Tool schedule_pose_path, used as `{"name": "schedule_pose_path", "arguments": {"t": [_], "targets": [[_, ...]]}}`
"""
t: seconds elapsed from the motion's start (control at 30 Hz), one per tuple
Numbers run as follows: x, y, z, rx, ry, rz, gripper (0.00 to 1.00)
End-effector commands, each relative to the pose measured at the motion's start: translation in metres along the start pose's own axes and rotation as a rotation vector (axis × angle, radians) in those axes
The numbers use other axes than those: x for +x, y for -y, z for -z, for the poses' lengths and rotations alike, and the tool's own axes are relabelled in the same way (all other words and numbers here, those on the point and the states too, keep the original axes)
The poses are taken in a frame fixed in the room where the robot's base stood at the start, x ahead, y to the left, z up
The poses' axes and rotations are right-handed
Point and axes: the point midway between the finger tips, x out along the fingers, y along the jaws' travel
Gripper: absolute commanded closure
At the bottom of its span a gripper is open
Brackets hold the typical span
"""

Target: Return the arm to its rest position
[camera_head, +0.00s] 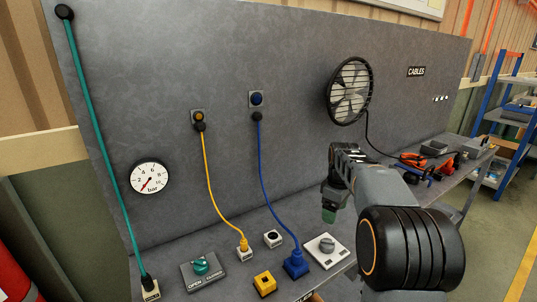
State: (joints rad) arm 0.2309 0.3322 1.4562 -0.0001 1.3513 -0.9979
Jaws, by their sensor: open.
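My arm reaches in from the lower right, with a large black ribbed joint in front. My gripper (331,208) is at the arm's far end, pointing down with a dark green tip, in the air in front of the grey panel. It is open and holds nothing that I can see. Its fingers are small and partly hidden by the wrist. It is apart from the bench and the things on it.
A grey panel (230,60) bears a gauge (150,177), a fan (350,91) and yellow (211,178) and blue (267,185) cables. Below are a green knob (201,267), a yellow block (264,284) and a white dial box (327,249). Tools (415,165) lie at right; floor (507,225) is clear beyond.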

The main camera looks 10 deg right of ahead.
Motion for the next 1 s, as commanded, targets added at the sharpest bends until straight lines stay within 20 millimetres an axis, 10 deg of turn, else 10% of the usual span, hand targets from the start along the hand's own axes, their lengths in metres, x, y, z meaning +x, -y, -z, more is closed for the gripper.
{"name": "schedule_pose_path", "arguments": {"t": [0.23, 0.53, 0.8, 1.0], "targets": [[0.034, 0.015, -0.008, 0.359, -0.009, -0.009, 0.23], [0.044, 0.131, -0.045, 0.766, -0.118, -0.065, 0.23], [0.051, 0.211, -0.078, 0.811, -0.231, -0.096, 0.23], [0.04, 0.228, -0.083, 0.769, -0.293, -0.117, 0.23]]}}
